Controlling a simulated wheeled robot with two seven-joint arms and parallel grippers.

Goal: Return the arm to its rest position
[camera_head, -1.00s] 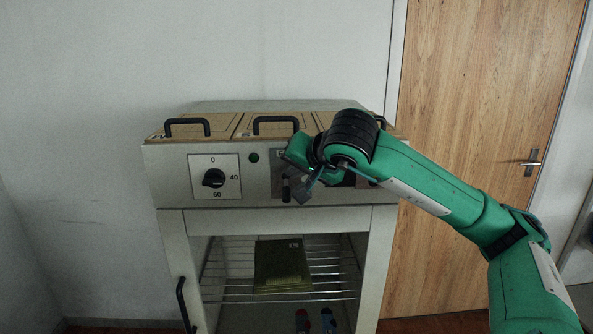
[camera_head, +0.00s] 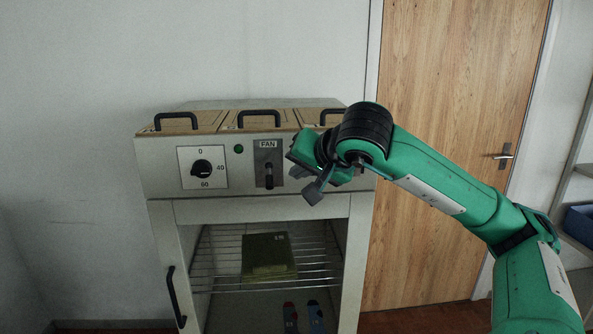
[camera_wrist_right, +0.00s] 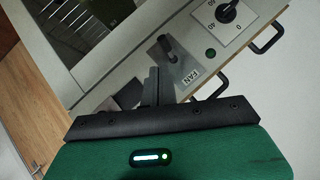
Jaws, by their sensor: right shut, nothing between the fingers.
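My right arm comes in from the right in the head view, and its gripper (camera_head: 314,188) is in front of the right part of the cabinet's control panel (camera_head: 220,172). The gripper is shut and empty, a little to the right of the FAN switch (camera_head: 268,176). The switch is a dark lever on a grey plate, with its lever pointing down in the head view. In the right wrist view, the FAN switch (camera_wrist_right: 168,46) shows just beyond the shut fingers (camera_wrist_right: 152,86). My left gripper does not show.
The cabinet has a dial (camera_head: 202,168), a green lamp (camera_head: 239,149) and lids with black handles (camera_head: 259,117) on top. A wooden door (camera_head: 455,150) stands behind my arm.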

